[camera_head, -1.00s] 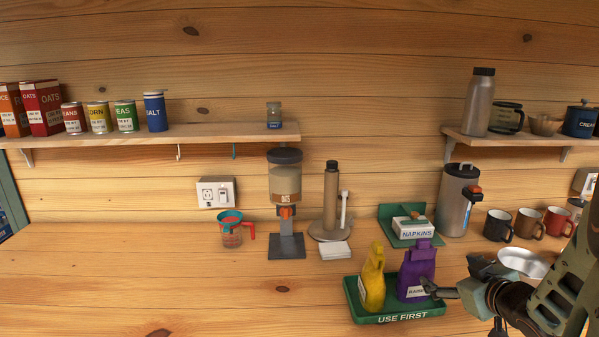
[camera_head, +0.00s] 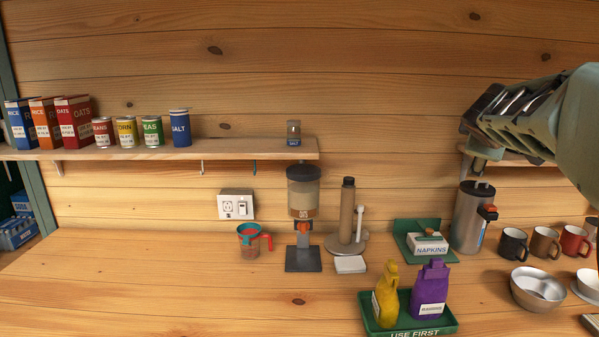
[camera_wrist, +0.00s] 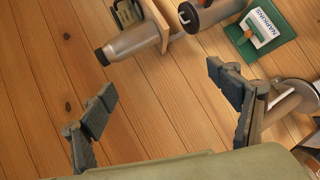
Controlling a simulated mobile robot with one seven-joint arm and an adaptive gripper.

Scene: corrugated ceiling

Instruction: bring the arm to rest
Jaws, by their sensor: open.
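My gripper (camera_wrist: 165,85) is open and empty in the wrist view, its two dark fingers spread wide with nothing between them. My arm (camera_head: 530,120) is raised at the upper right of the head view, in front of the right shelf and above the counter. The gripper's fingers are not clearly seen in the head view. The purple bag (camera_head: 431,288) and the yellow bag (camera_head: 386,297) stand upright in the green "USE FIRST" tray (camera_head: 444,328), apart from my arm.
A steel urn (camera_head: 470,215), napkin holder (camera_head: 428,243), mugs (camera_head: 513,243) and a metal bowl (camera_head: 537,290) stand at right. A steel bottle (camera_wrist: 128,43) is on the right shelf. A dispenser (camera_head: 303,200) stands mid-counter. The counter's left is clear.

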